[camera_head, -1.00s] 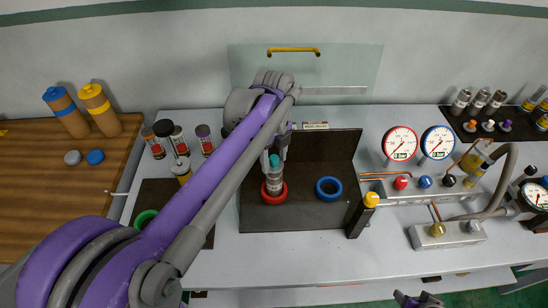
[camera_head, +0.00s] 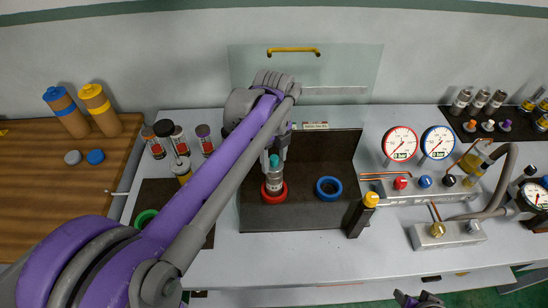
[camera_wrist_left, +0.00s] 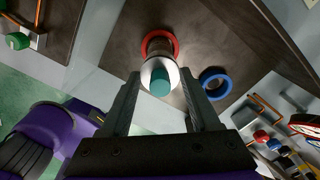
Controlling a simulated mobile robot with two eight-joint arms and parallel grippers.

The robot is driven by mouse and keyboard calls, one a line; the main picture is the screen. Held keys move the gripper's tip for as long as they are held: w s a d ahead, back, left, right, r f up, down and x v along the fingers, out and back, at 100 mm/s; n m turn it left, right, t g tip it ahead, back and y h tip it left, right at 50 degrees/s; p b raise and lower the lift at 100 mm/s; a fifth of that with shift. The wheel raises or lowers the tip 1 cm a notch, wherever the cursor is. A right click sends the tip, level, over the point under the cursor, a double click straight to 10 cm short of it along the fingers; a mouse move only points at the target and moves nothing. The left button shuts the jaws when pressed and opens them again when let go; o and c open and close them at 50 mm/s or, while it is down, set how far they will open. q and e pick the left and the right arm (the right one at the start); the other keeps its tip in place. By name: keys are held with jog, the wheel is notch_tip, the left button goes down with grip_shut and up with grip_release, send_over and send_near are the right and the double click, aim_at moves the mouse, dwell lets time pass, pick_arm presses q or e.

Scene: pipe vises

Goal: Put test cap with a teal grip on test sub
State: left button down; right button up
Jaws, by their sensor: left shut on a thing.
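The test cap's teal grip (camera_head: 274,160) shows just below my left gripper (camera_head: 279,152). It also shows in the left wrist view (camera_wrist_left: 160,82), between the fingers of the left gripper (camera_wrist_left: 161,76), which is shut on the cap. A grey metal cylinder with a pale band, which looks like the test sub (camera_head: 273,181), stands upright in a red ring (camera_head: 283,195). The teal grip is in line above it. Whether cap and sub touch is hard to tell. My right gripper (camera_head: 417,299) shows only partly at the bottom edge; its jaws are unclear.
A blue ring (camera_head: 328,195) lies right of the red one on the dark mat (camera_head: 300,217). A black post with a yellow top (camera_head: 362,214) stands at the mat's right. Gauges (camera_head: 400,143) and a valve manifold (camera_head: 435,190) are further right. Several small jars (camera_head: 181,141) stand left.

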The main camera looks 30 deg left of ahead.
aim_at(274, 158)
pick_arm(q)
jog(key=shift+f, duration=0.2)
jog(key=shift+f+b, duration=0.3)
jog(key=shift+f, duration=0.05)
jog(key=shift+f+b, duration=0.45)
jog(key=shift+f, duration=0.35)
jog(key=shift+c, duration=0.2)
grip_release()
notch_tip(274, 158, up, 11)
jog(key=shift+f+p, duration=0.1)
jog(key=shift+p, duration=0.3)
dwell(0.4)
